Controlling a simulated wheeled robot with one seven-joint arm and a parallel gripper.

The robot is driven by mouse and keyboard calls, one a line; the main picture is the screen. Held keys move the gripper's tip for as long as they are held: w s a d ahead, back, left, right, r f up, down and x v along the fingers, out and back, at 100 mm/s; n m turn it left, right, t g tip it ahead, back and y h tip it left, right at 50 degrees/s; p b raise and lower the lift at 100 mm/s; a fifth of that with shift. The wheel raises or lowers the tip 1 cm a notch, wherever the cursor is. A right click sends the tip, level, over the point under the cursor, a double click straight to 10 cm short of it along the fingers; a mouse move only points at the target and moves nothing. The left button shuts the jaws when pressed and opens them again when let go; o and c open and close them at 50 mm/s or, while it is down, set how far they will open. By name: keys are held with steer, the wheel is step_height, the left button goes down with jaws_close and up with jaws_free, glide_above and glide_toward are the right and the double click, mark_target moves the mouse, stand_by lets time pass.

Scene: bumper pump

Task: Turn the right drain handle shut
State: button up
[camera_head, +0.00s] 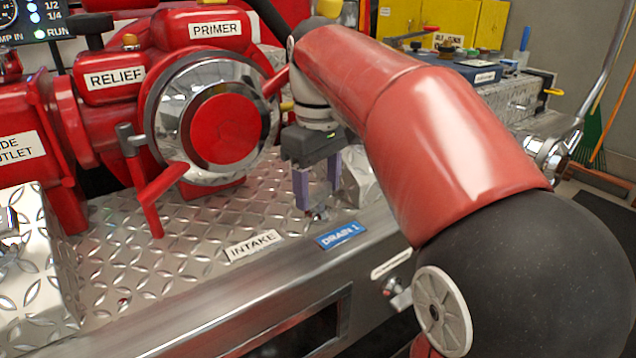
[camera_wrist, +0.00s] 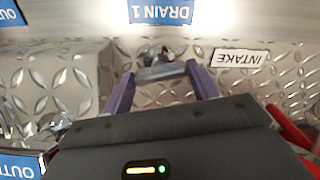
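A small metal drain handle (camera_wrist: 160,68) stands on the diamond-plate deck beside the blue DRAIN 1 label (camera_wrist: 161,11). In the head view the same label (camera_head: 341,236) is on the deck's front edge, and the handle (camera_head: 321,213) is mostly hidden behind a finger. My gripper (camera_head: 314,203) points down over it with its purple fingers apart. In the wrist view my gripper (camera_wrist: 159,70) is open, one fingertip on either side of the handle. I cannot tell whether either finger touches it, nor the handle's exact angle.
A red pump body with a chrome cap (camera_head: 215,118) and red handles stands left of my gripper. An INTAKE label (camera_head: 252,246) lies left of DRAIN 1. Another metal fitting (camera_wrist: 60,123) shows in the wrist view. A small valve (camera_head: 398,292) sits on the front panel below.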

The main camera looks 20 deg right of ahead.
mark_target(318, 188)
steer(key=c, duration=0.5)
steer(key=shift+r+m+p, duration=0.2)
steer(key=shift+m+p, duration=0.5)
steer(key=shift+f+m, duration=0.2)
steer(key=shift+m, duration=0.6)
steer(key=o, duration=1)
step_height(318, 188, up, 8)
steer(key=shift+f+p, duration=0.1)
steer(key=shift+p, duration=1)
